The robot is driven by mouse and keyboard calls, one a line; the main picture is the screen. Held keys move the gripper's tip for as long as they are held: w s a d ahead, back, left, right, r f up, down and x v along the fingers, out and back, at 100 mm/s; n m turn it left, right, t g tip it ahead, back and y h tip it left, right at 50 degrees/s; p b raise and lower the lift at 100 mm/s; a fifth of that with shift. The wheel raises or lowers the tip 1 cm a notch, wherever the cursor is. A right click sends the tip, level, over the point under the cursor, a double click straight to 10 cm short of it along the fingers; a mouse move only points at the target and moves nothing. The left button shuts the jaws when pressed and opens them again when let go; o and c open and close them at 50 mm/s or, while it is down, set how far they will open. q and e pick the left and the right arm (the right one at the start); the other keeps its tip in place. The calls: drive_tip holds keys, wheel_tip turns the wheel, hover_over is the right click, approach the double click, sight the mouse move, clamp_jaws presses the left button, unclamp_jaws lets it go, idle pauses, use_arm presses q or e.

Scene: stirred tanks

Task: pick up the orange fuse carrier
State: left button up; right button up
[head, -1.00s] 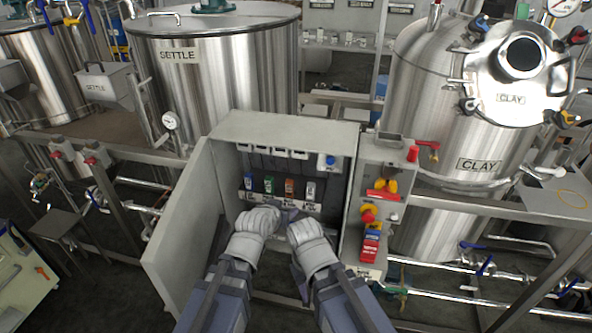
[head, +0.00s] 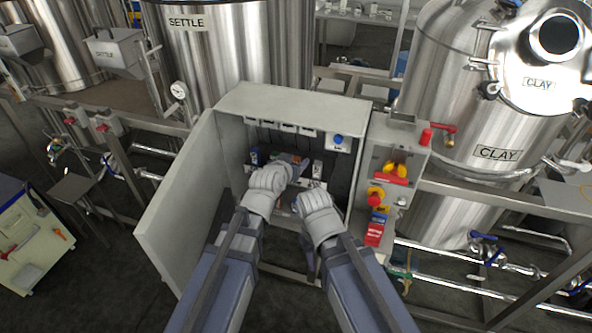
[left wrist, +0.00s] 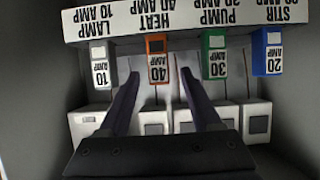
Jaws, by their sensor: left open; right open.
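In the head view my left gripper (head: 293,163) is inside the open cabinet at the row and largely hides the orange carrier. My right gripper (head: 298,199) is open, lower, at the cabinet front.
A grey 10 AMP carrier (left wrist: 101,68) is on one side of the orange one; the green 30 AMP (left wrist: 215,58) and blue 20 AMP (left wrist: 268,52) carriers are on the other. The cabinet door (head: 180,210) stands open at left. A control box (head: 388,185) adjoins at right.

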use_arm(q)
drive_tip(key=b+x, duration=0.2)
drive_tip(key=x, duration=0.3)
drive_tip(key=shift+s+f, duration=0.15)
drive_tip(key=shift+s, duration=0.1)
drive_tip(key=shift+c, duration=0.2)
clamp_jaws()
